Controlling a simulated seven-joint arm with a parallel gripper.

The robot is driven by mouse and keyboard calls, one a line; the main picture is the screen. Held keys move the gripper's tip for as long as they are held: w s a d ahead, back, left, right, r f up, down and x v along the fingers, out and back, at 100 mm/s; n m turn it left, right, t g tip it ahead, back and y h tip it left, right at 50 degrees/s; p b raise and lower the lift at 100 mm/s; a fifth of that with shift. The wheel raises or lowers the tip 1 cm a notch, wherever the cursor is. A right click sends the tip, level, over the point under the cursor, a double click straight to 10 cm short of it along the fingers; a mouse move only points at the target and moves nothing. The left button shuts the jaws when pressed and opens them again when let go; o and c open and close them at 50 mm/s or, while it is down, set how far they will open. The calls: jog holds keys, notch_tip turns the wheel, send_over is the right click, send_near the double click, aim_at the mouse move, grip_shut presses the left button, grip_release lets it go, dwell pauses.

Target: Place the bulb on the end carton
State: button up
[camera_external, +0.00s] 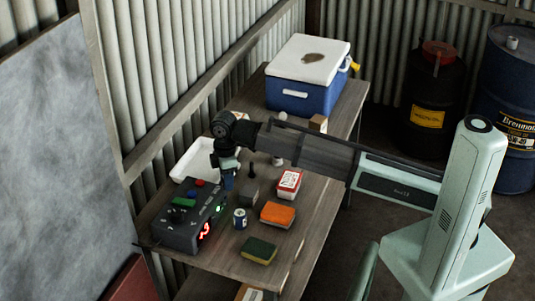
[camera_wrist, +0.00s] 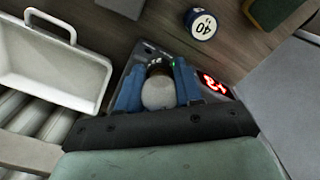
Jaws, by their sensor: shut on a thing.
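My gripper (camera_wrist: 157,80) is shut on a pale, rounded bulb (camera_wrist: 158,93), held between its two blue fingers in the wrist view. In the external view my gripper (camera_external: 227,180) points down over the back end of a dark device, and I cannot make out the bulb there. A red-and-white carton (camera_external: 289,184) stands mid-table, to the right of my gripper. A small brown carton (camera_external: 318,124) stands farther back near the cooler, partly behind my arm. I cannot tell which one is the end carton.
The dark device (camera_external: 180,236) has a lit red display. A white tray (camera_external: 192,160) lies by the wall. A small labelled can (camera_external: 240,219), an orange block (camera_external: 278,215), a green-and-yellow sponge (camera_external: 259,250) and a dark block (camera_external: 249,192) stand nearby. A blue cooler (camera_external: 305,95) fills the back.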

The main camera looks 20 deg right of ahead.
jog(key=w+d+r+m, duration=0.2)
jog(key=w+d, duration=0.8)
notch_tip(320, 180, up, 9)
jog(key=m, duration=1.1)
send_over(318, 118)
jog(key=shift+s+f, duration=0.15)
jog(key=shift+f, duration=4.9)
jog(key=shift+f, duration=0.15)
jog(key=o, duration=1)
jog(key=shift+o, duration=0.2)
